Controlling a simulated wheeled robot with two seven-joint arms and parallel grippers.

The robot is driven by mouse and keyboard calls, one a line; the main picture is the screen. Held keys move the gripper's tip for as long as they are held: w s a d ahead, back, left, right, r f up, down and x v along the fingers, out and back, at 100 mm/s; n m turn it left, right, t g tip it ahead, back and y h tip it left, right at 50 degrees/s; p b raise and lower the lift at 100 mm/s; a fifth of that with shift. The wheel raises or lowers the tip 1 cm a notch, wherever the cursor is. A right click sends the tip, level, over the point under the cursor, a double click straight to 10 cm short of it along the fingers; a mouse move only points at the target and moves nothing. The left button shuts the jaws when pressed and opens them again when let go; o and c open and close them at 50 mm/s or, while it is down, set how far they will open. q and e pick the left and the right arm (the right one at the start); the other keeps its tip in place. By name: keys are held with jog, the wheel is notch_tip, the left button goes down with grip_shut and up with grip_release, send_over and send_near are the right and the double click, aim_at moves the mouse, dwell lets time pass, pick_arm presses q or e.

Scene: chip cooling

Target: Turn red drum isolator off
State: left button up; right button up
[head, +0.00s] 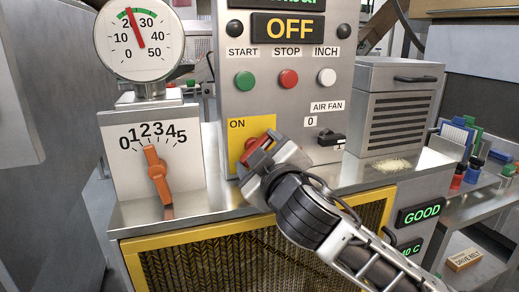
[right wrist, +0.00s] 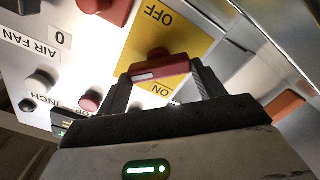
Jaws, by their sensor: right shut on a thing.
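The red drum isolator handle (head: 256,150) sits on a yellow plate (head: 237,133) low on the grey control panel. My right gripper (head: 264,156) comes in from the lower right and is shut on the handle. In the right wrist view the red handle (right wrist: 160,69) lies between the two fingers (right wrist: 161,76), with a white mark toward its left end. That view is turned over; the yellow plate (right wrist: 183,43) shows OFF above the handle and ON below it. In the head view the handle is tilted, and the gripper hides the plate's lower right. My left gripper is not in view.
An amber OFF sign (head: 290,28) is lit above green START, red STOP and white INCH buttons. The black AIR FAN switch (head: 331,138) is close right of my gripper. An orange dial lever (head: 157,174) stands left, below a round gauge (head: 138,40). A yellow-framed mesh guard (head: 270,250) lies below.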

jog(key=n, duration=0.4)
jog(key=shift+f+n, duration=0.1)
jog(key=shift+n, duration=0.2)
jog(key=n, duration=0.4)
jog(key=shift+a+f+n, duration=0.1)
jog(key=shift+n, duration=0.2)
jog(key=o, duration=1)
jog(key=shift+s, duration=0.1)
